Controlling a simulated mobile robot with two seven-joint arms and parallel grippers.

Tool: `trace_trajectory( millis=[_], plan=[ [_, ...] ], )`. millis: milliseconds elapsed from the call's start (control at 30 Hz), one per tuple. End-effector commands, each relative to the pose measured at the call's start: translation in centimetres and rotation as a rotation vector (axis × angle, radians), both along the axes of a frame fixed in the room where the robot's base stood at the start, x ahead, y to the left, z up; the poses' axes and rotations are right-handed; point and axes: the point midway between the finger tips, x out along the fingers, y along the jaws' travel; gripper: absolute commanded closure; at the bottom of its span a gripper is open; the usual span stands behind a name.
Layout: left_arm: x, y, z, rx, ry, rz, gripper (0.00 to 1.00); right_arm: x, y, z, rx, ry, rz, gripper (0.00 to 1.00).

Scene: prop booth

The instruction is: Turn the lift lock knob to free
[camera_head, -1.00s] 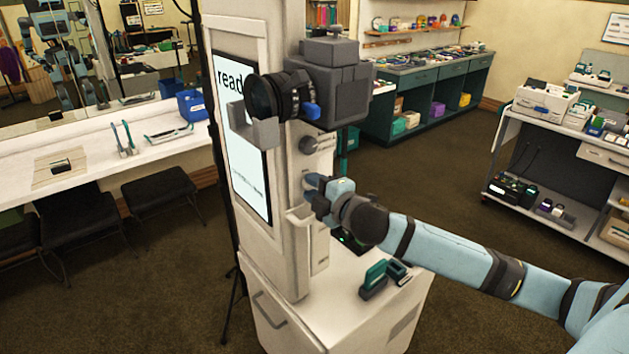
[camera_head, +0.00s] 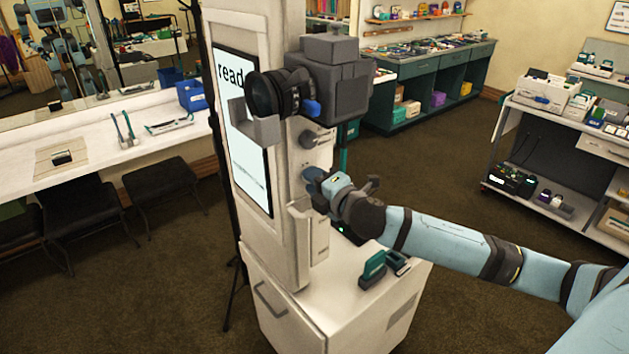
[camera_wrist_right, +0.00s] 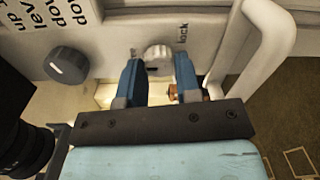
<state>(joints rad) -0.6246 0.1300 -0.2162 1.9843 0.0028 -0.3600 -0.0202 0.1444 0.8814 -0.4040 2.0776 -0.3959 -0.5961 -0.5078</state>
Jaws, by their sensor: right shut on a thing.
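The lift lock knob (camera_wrist_right: 158,57) is a small pale round knob on the column's light panel, with the word "lock" printed to its right in the right wrist view. My right gripper (camera_wrist_right: 159,68) has its two blue fingers on either side of this knob and is shut on it. In the head view, my right gripper (camera_head: 314,182) is at the column's side panel and hides the knob. Which mark the knob points to cannot be told. My left gripper is not in view.
A dark grey knob (camera_wrist_right: 67,66) with printed words sits left of the lock knob. A pale bar handle (camera_wrist_right: 268,55) stands out to the right. The camera (camera_head: 330,85) juts from the column (camera_head: 288,250) above my gripper. A teal-topped item (camera_head: 374,266) lies on the base below.

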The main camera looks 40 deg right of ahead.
Motion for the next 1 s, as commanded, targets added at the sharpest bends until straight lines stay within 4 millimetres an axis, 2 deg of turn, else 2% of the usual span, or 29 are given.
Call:
trace_trajectory(
  millis=[100,133,200,233,500,633,1000],
  plan=[
    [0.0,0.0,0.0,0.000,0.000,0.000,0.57,0.0,0.0,0.0,-0.001,0.000,0.000,0.93],
    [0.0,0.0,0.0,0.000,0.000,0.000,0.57,0.0,0.0,0.0,-0.001,0.000,0.000,0.62],
    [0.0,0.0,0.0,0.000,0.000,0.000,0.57,0.0,0.0,0.0,0.000,0.000,0.000,0.46],
    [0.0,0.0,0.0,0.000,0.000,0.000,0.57,0.0,0.0,0.0,0.000,0.000,0.000,0.43],
    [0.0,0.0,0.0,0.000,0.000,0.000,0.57,-0.1,0.0,0.0,0.001,0.000,0.000,0.43],
    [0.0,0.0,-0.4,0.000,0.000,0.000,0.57,-0.9,-0.1,-0.1,0.001,0.000,0.001,0.43],
    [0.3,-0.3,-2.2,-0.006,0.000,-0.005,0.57,-7.3,-0.6,-0.2,-0.001,0.003,0.001,0.43]
  ],
)
